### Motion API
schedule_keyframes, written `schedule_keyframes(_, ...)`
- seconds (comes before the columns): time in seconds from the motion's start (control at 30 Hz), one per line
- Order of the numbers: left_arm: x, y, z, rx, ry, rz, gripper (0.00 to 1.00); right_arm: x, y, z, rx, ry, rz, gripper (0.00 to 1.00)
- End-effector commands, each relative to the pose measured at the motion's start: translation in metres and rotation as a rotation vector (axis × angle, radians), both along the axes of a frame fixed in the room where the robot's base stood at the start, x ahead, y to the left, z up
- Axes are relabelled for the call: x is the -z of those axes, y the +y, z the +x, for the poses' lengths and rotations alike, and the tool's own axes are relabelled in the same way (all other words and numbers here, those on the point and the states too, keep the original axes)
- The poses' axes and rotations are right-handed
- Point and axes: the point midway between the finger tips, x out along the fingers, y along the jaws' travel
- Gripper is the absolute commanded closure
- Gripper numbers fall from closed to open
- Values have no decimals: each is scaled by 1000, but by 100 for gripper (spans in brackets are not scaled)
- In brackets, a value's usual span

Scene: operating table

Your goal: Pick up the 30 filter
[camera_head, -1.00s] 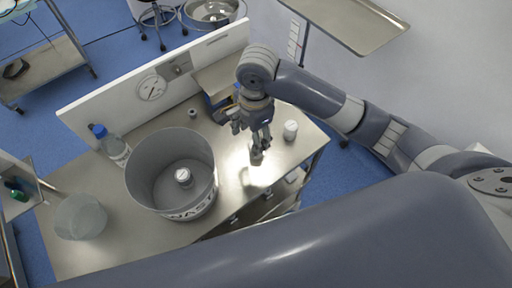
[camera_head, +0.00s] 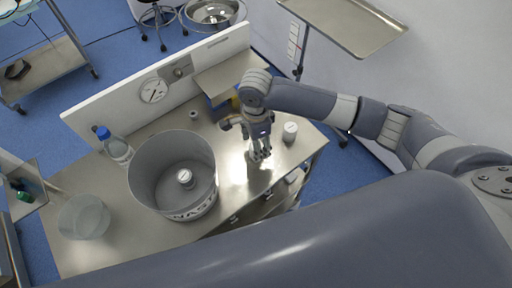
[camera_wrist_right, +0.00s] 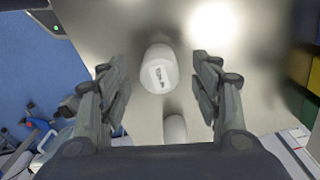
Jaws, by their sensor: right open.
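A white cylindrical filter (camera_wrist_right: 158,70) with dark print on its top lies between and beyond the fingers of my right gripper in the right wrist view. The print is too blurred to read surely. A second white cylinder (camera_wrist_right: 174,128) shows closer to the palm. My right gripper (camera_head: 259,155) is open and points down over the right part of the steel table. In the head view a white filter (camera_head: 290,131) stands just right of the gripper. Another white filter (camera_head: 185,177) lies inside the grey waste bin. My left gripper is not in view.
The round grey waste bin (camera_head: 143,180) stands on the table (camera_head: 120,235) left of the gripper. A blue-capped bottle (camera_head: 116,150) and a clear beaker (camera_head: 84,217) are farther left. A white panel with a gauge (camera_head: 153,91) runs along the back edge.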

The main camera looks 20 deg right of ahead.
Motion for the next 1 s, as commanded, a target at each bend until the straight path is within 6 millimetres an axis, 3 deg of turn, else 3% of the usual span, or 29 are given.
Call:
schedule_keyframes(0.13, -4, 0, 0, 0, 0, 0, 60, 15, 0, -1, -1, 0, 0, 42)
schedule_keyframes(0.37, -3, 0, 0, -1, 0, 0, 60, 18, 1, -1, -2, -1, 1, 42)
schedule_keyframes(0.4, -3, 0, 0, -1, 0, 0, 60, 18, 1, -1, -2, -1, 1, 44)
schedule_keyframes(0.57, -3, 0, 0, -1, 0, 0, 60, 18, 1, -1, -2, -1, 1, 80)
schedule_keyframes(0.6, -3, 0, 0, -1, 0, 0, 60, 18, 1, -1, -1, -1, 1, 82)
schedule_keyframes(1.0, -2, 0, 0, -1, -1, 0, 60, 15, 1, 0, -1, -1, 2, 82)
